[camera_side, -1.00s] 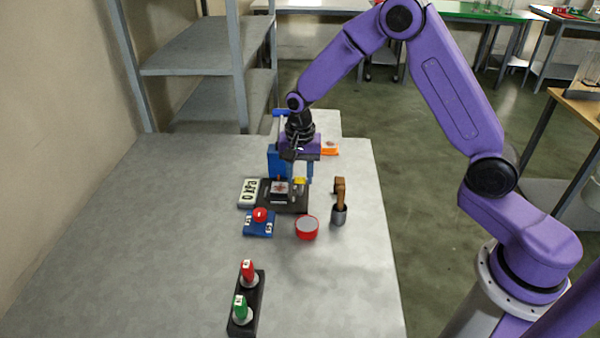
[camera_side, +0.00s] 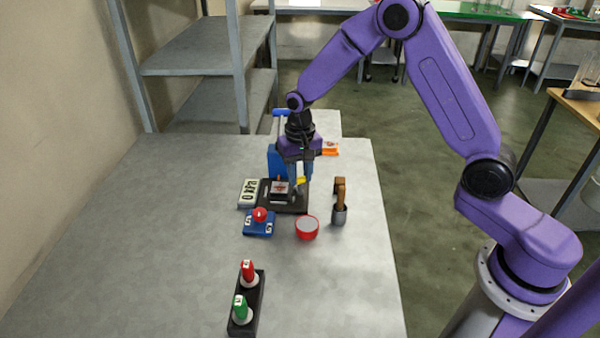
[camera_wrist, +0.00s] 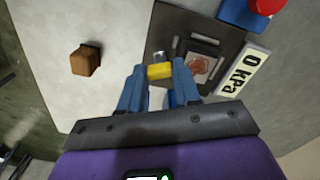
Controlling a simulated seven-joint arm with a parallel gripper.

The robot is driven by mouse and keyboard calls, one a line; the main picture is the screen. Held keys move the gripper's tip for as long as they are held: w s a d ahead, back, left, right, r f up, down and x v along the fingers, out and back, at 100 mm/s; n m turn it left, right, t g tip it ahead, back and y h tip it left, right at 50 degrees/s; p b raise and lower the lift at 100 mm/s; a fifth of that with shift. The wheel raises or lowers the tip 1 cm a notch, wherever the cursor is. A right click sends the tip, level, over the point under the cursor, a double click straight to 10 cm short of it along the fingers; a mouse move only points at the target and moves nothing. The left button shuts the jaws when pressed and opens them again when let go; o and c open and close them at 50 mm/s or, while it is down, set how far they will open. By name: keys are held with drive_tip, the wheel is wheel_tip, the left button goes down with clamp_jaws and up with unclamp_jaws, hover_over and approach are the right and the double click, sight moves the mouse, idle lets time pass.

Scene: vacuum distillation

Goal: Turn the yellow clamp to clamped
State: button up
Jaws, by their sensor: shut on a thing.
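The yellow clamp (camera_wrist: 160,71) shows in the wrist view at the edge of a dark base plate (camera_wrist: 158,18), between the tips of my blue fingers. In the side view the yellow clamp (camera_side: 300,181) is a small yellow spot beside my fingertips. My gripper (camera_side: 299,182) points down over the plate and is shut on the clamp. It also shows in the wrist view (camera_wrist: 160,80). The exact contact and the clamp's turn angle are hard to make out at this size.
A "0 kPa" sign (camera_side: 248,193) lies left of the plate. A blue base with a red button (camera_side: 260,215), a red round dish (camera_side: 307,228) and a brown-handled tool (camera_side: 340,200) stand nearby. Red and green handles (camera_side: 246,295) stand in front. The table's left side is clear.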

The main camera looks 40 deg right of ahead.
sight(300, 178)
drive_tip(key=n, duration=0.6)
drive_tip(key=shift+n, duration=0.3)
drive_tip(key=n, duration=0.6)
drive_tip(key=shift+n, duration=0.3)
drive_tip(key=o, duration=1.1)
drive_tip(key=shift+c, duration=0.2)
drive_tip(key=shift+r, duration=0.15)
wheel_tip(300, 178, up, 17)
drive_tip(key=shift+s+a+r, duration=0.1)
drive_tip(key=shift+s, duration=0.05)
